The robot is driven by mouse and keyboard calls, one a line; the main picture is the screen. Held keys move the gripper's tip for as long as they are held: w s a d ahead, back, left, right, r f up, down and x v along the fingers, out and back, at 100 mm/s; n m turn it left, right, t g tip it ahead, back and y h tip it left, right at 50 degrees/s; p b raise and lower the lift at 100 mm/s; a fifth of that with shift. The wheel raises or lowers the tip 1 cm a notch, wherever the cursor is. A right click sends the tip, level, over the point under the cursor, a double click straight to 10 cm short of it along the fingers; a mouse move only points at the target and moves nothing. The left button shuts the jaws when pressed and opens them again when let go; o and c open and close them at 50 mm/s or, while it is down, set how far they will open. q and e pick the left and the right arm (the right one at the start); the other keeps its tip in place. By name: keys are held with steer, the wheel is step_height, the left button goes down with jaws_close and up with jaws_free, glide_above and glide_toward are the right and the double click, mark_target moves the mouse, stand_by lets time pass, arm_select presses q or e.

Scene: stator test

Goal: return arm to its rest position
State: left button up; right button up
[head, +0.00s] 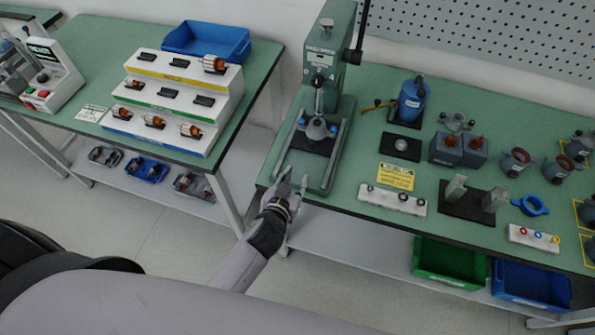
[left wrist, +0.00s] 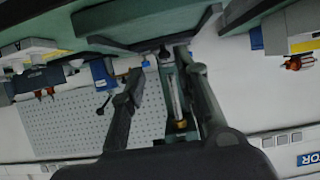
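My left gripper (head: 293,188) shows in the head view at the front edge of the right-hand green bench (head: 337,196), just in front of the grey-green press (head: 325,75). Its two fingers are spread apart with nothing between them. In the left wrist view the fingers of the left gripper (left wrist: 165,95) are also apart, with the press seen between and beyond them. The left arm reaches in from the bottom of the head view. My right gripper is not in view.
A second green bench (head: 262,60) with a white stepped rack (head: 230,88) stands at left. Small parts, a blue bottle (head: 412,100) and a yellow sign (head: 396,176) sit on the right bench. Green (head: 447,262) and blue (head: 530,284) bins are below. Floor between the benches is clear.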

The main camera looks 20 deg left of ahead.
arm_select(q)
steer(key=shift+s+r, duration=0.1)
steer(key=shift+s, duration=0.05)
stand_by(0.4)
steer(key=s+a+r+g+y, duration=0.1)
steer(key=s+a+g+y, duration=0.1)
steer(key=s+a+g, duration=0.45)
steer(key=s+r+m+g+h, duration=0.2)
steer(key=s+r+g, duration=0.15)
steer(key=s, duration=1.15)
step_height(320, 180, down, 30)
steer(key=s+b, duration=0.1)
steer(key=b, duration=0.4)
steer(key=s+a+f+g+b, duration=0.2)
steer(key=s+a+f+b, duration=0.1)
steer(key=s+f, duration=1.4)
step_height(320, 180, down, 4)
steer(key=shift+a+r, duration=0.25)
steer(key=shift+a, duration=0.15)
